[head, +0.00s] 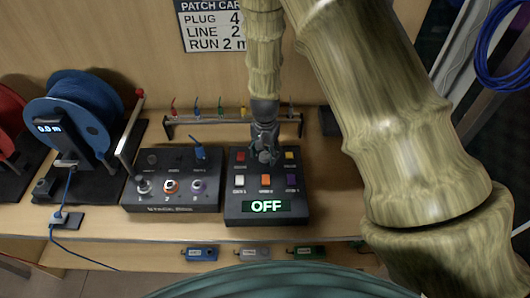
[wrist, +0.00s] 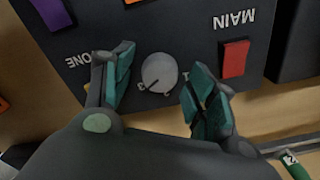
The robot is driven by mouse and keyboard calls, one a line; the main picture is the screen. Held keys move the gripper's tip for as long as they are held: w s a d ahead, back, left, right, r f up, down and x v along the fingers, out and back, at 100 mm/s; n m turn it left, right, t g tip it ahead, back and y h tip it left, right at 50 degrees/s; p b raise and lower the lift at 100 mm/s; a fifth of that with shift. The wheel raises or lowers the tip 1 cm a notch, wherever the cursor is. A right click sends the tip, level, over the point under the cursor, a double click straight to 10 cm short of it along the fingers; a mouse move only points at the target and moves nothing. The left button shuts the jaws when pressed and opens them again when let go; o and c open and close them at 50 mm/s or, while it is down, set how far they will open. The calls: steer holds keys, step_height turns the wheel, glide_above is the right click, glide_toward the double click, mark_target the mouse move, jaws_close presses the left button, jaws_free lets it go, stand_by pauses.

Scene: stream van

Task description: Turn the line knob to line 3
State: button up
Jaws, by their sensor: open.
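The line knob (wrist: 160,72) is a small round grey dial on a dark control box (head: 240,212), seen in the wrist view. A dark mark on it points lower left, towards a small digit that looks like a 3; other tiny digits are hard to read. My gripper (wrist: 163,66) is open, with one green-padded finger on each side of the knob and gaps to it. In the head view my gripper (head: 265,150) is over the upper middle of the box and hides the knob. The box's display (head: 266,206) reads OFF.
Coloured buttons surround the knob, including a red one (wrist: 234,58) by the word MAIN. A second box (head: 172,205) with knobs stands at left, beside a blue cable reel (head: 75,110). A rack (head: 215,123) of coloured plugs is behind. A wall card (head: 212,28) shows LINE 2.

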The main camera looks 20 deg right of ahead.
mark_target(265, 155)
step_height(265, 155, up, 12)
stand_by(0.6)
stand_by(0.5)
